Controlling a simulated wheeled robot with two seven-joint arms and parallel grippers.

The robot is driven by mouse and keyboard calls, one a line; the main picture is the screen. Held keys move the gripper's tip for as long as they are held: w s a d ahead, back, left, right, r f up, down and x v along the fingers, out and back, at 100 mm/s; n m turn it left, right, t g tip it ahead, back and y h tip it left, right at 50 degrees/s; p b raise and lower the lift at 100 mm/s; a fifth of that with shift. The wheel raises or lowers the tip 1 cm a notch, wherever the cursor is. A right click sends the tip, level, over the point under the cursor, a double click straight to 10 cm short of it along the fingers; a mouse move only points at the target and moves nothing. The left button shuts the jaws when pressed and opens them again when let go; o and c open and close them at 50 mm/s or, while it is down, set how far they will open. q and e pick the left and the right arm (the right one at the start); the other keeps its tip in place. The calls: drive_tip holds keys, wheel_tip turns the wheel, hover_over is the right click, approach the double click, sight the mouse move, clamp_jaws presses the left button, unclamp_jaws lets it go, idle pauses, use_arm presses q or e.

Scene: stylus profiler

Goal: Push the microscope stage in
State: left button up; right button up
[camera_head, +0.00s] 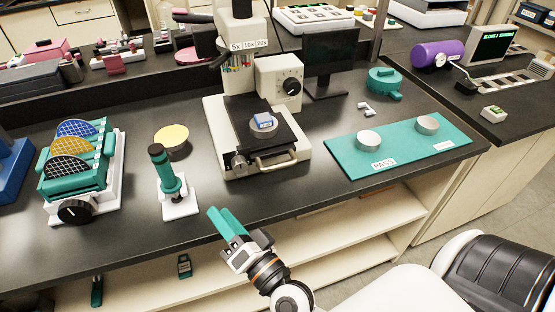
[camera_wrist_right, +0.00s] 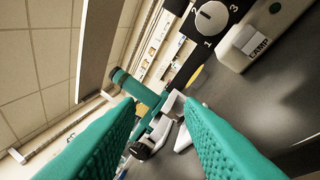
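The white microscope (camera_head: 211,120) stands mid-bench in the head view. Its black stage (camera_head: 250,140) lies over the base, with its front near the base's front edge. A pale bar handle (camera_head: 277,163) and a round knob (camera_head: 239,165) are at the stage front. A small round holder with a blue-topped piece (camera_head: 263,123) sits on the stage. My right gripper (camera_head: 226,221) is in front of the bench edge, left of and nearer than the handle, apart from it. In the right wrist view its teal fingers (camera_wrist_right: 160,102) are spread and empty. My left gripper is not in view.
A black-and-teal tool on a white stand (camera_head: 172,185) and a yellow disc (camera_head: 171,137) are left of the microscope. A wafer rack (camera_head: 75,170) is farther left. A teal mat (camera_head: 345,155) with two round pieces lies right. A dial (camera_wrist_right: 212,18) shows in the wrist view.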

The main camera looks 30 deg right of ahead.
drive_tip(key=d+r+m+t+h, duration=0.1)
drive_tip(key=d+r+m+h, duration=0.1)
drive_tip(key=d+m+h, duration=0.45)
drive_tip(key=m+g+h, duration=0.5)
drive_tip(key=m+h, duration=0.3)
drive_tip(key=m, duration=0.2)
approach(279, 168)
drive_tip(key=w, duration=0.1)
drive_tip(key=p+x, duration=0.1)
drive_tip(key=x, duration=0.5)
drive_tip(key=p+x, duration=0.2)
drive_tip(key=x, duration=0.3)
drive_tip(key=shift+w+d, duration=0.1)
drive_tip(key=shift+d, duration=0.4)
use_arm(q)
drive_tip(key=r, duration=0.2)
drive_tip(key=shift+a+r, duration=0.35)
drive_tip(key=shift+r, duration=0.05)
use_arm(e)
clamp_jaws()
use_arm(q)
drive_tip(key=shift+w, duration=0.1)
use_arm(e)
drive_tip(key=shift+w+r, duration=0.1)
drive_tip(key=shift+w, duration=0.05)
